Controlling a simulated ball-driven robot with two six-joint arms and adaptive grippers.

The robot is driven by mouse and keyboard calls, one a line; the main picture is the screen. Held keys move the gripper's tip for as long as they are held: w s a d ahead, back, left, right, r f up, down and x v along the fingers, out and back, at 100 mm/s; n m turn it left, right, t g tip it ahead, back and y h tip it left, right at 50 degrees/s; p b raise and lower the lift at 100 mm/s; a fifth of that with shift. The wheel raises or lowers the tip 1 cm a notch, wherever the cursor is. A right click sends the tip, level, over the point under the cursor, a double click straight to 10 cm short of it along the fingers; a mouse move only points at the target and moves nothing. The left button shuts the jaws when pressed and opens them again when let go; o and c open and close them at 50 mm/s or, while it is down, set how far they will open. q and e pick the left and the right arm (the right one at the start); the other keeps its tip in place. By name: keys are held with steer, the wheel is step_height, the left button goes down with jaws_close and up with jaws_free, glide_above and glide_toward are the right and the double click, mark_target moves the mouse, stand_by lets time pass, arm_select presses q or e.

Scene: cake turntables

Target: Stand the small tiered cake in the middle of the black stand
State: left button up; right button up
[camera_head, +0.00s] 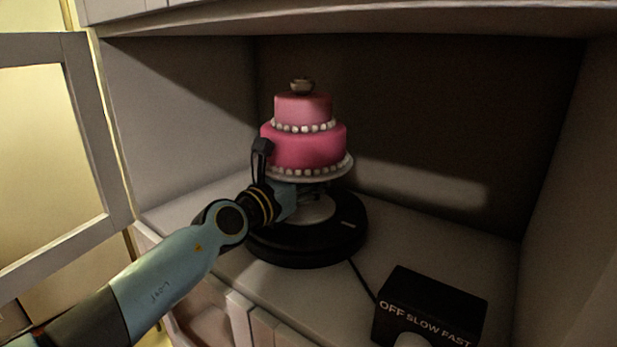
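The small tiered cake (308,150) is upright, with two pink tiers, white beads and a small gold-coloured top piece. It is on a pale round plate (340,172) above the black stand (335,240). A pale disc (318,210) shows below the plate, near the middle of the stand. My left gripper (313,190) reaches in from the left under the plate, between cake and stand. Its fingertips are shaded and partly hidden, so I cannot tell whether they are closed on something. Whether the disc rests on the stand is unclear. My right gripper is not in view.
A black control box (420,305) marked OFF SLOW FAST stands at front right, with a cord running toward the stand. Cabinet walls and a low top edge (350,25) enclose the space. An open framed door (85,150) is at left. Shelf right of the stand is clear.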

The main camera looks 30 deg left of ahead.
arm_select(q)
steer(key=shift+r, duration=0.2)
steer(key=s, duration=0.4)
steer(key=s+a+p, duration=0.1)
steer(key=s, duration=0.2)
steer(key=s+p, duration=0.1)
steer(key=s, duration=0.3)
steer(key=shift+s+a, duration=0.3)
steer(key=shift+s, duration=0.2)
steer(key=shift+f, duration=0.1)
